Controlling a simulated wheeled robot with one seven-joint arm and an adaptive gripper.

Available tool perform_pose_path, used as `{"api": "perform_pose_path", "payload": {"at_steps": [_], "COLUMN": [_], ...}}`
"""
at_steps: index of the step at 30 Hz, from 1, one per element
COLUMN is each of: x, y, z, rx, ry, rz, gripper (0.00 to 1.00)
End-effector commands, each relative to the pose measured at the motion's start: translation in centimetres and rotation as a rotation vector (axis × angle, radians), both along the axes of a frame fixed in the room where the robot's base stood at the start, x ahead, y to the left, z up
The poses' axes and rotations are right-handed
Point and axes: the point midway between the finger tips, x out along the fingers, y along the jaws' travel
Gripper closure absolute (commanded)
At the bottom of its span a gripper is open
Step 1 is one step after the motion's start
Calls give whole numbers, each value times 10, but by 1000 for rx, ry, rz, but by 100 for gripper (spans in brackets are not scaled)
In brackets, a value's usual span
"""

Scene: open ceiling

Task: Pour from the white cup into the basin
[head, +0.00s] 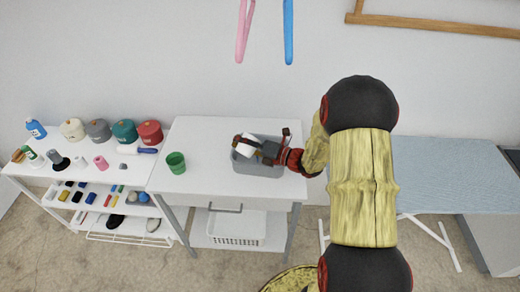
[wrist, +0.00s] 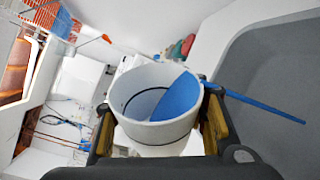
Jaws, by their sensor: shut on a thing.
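The white cup (head: 243,148) is tilted over the grey basin (head: 244,168) on the white table. My gripper (head: 261,150) comes in from the right and is shut on it. In the wrist view the cup (wrist: 135,78) sits between the two fingers of my gripper (wrist: 160,125). Blue fills part of its inside and looks like liquid. A thin blue streak (wrist: 265,107) runs from its rim across the basin (wrist: 270,75); it looks like liquid leaving the cup. The basin's bottom is mostly hidden in the head view.
A green cup (head: 176,163) stands left of the basin on the table (head: 195,132). A shelf rack (head: 85,192) with lidded pots and small items is at left. A white basket (head: 236,228) sits below the table. A blue-grey ironing board (head: 440,180) is at right.

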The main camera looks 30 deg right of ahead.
Motion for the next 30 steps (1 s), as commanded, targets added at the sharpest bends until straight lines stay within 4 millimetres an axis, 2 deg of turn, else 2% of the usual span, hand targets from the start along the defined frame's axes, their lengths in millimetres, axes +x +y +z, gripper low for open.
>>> {"api": "perform_pose_path", "payload": {"at_steps": [30], "x": [0], "y": [-2], "z": [1], "rx": [103], "ry": [39], "rz": [-1], "gripper": [100]}}
